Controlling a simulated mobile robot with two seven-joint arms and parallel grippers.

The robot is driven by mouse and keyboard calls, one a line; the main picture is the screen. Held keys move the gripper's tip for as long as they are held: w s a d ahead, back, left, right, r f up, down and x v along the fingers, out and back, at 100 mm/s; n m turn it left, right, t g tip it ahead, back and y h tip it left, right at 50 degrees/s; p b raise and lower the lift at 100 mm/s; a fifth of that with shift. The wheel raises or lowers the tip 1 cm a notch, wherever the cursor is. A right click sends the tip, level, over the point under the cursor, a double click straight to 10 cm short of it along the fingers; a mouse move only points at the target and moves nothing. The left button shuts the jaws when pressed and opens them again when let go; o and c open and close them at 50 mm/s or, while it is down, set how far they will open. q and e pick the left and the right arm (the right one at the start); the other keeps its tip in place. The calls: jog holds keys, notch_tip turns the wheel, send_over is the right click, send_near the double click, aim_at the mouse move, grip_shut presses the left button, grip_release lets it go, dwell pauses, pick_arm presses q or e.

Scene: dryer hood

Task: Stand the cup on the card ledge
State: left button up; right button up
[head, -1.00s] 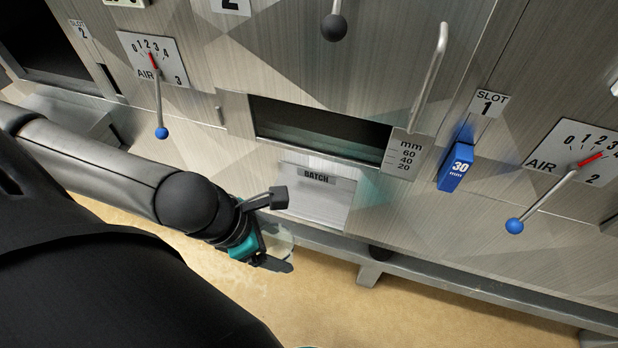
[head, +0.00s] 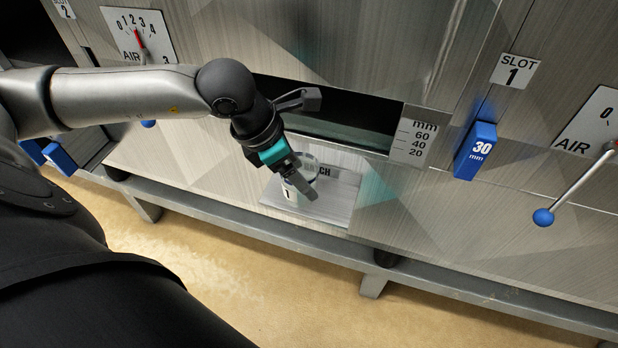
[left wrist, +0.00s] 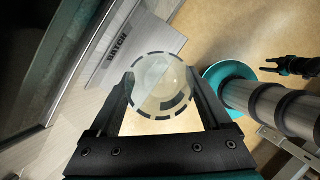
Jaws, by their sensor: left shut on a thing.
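The cup (head: 297,187) is a clear, round vessel with dark marks. My left gripper (head: 300,188) is shut on it, with one finger on each side in the left wrist view (left wrist: 160,85). In the head view the cup overlaps the left part of the card ledge (head: 337,200), a grey plate lettered BATCH below the wide opening. In the left wrist view the plate (left wrist: 150,38) lies beside the cup, with floor behind most of it. I cannot tell whether they touch. My right gripper (left wrist: 270,65) shows small at the right of that view, its fingers apart.
The wide dark opening (head: 350,115) is above the ledge, with a mm scale (head: 413,135) at its right. A blue 30 mm block (head: 475,150) and a blue-knobbed lever (head: 543,217) are further right. A grey rail (head: 440,275) runs below.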

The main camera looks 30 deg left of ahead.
aim_at(309, 154)
pick_arm(q)
jog(key=w, duration=0.2)
jog(key=w+a, duration=0.1)
jog(key=w, duration=0.1)
jog(key=shift+w, duration=0.3)
jog(key=shift+s+f, duration=0.15)
jog(key=shift+f, duration=0.6)
notch_tip(309, 154, down, 5)
jog(key=shift+f+b, duration=0.15)
jog(key=shift+b, duration=0.3)
jog(key=shift+w+a+f, duration=0.1)
jog(key=shift+w+f, duration=0.05)
jog(key=shift+w, duration=0.2)
jog(key=o, duration=1.1)
jog(key=shift+o, duration=0.2)
